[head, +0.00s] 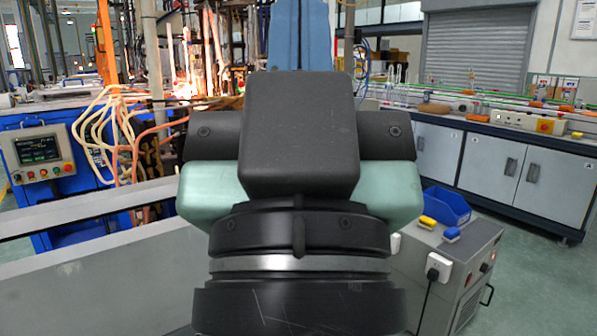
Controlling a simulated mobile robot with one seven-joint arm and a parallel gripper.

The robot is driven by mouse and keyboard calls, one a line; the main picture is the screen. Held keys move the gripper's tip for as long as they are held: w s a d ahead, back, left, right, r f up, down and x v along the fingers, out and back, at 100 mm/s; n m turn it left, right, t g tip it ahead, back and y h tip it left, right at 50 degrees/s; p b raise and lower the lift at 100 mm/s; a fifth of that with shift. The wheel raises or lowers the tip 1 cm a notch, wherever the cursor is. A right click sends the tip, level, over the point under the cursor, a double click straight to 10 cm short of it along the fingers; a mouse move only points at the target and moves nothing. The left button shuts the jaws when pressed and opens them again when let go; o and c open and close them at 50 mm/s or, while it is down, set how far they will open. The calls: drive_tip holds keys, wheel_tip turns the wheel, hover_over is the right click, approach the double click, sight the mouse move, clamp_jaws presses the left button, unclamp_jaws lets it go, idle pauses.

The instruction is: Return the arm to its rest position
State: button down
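My arm's end stands upright in the centre of the head view, close to the camera. It shows a black round section with a silver ring, pale green side parts and a dark block on top. I take this to be my gripper (300,135), seen from its body side. Its fingertips are hidden, so I cannot tell whether it is open or shut, or whether it holds anything. The arm's end hides the middle of the scene behind it.
A control panel (40,150) on a blue machine and bundled hoses (115,125) stand at the left. A grey cabinet (465,265) bearing a blue bin (446,204) is close at the right. A long bench (500,160) runs behind it. Open floor (550,255) shows at the lower right.

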wheel_tip(320, 180, up, 35)
drive_tip(key=p, duration=3.2)
drive_tip(key=shift+w+a, duration=0.1)
